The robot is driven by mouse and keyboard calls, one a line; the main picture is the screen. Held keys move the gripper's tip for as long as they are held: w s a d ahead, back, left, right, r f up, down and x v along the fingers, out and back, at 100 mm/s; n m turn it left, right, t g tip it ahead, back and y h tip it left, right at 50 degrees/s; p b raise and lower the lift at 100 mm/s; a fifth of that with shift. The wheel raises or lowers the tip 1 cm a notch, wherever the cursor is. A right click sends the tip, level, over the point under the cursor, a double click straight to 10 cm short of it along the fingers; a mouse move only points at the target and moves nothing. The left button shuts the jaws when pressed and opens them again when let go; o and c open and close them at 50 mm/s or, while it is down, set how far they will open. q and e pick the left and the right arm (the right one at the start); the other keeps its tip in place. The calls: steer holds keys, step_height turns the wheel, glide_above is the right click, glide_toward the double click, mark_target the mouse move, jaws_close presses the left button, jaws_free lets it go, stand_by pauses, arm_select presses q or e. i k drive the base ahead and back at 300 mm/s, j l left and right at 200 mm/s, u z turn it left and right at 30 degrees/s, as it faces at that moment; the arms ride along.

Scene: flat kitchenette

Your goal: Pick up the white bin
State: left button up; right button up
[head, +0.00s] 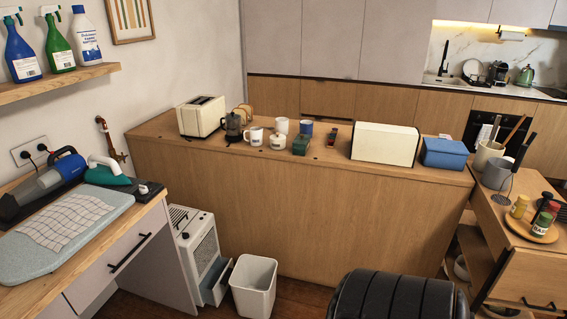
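The white bin (254,287) stands upright on the wooden floor at the bottom middle of the head view. It is a tapered, open-topped bin, and its inside looks empty from here. It stands in front of the wooden counter, just right of a white appliance. Neither of my grippers shows in the head view, so I cannot see whether they are open or shut.
A white dehumidifier-like appliance (200,247) stands close left of the bin. A black rounded padded seat (397,295) is to its right. The wooden counter (320,205) rises behind it. The ironing-side desk (110,255) is at left. Little floor shows.

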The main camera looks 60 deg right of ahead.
mark_target(253, 281)
steer(key=z, duration=1.65)
steer(key=i+l, duration=0.25)
steer(key=i, duration=0.15)
steer(key=i+l, duration=0.2)
steer(key=i, duration=0.25)
steer(key=i+l+z, duration=0.1)
steer(key=i+l, duration=0.15)
steer(key=i, duration=0.15)
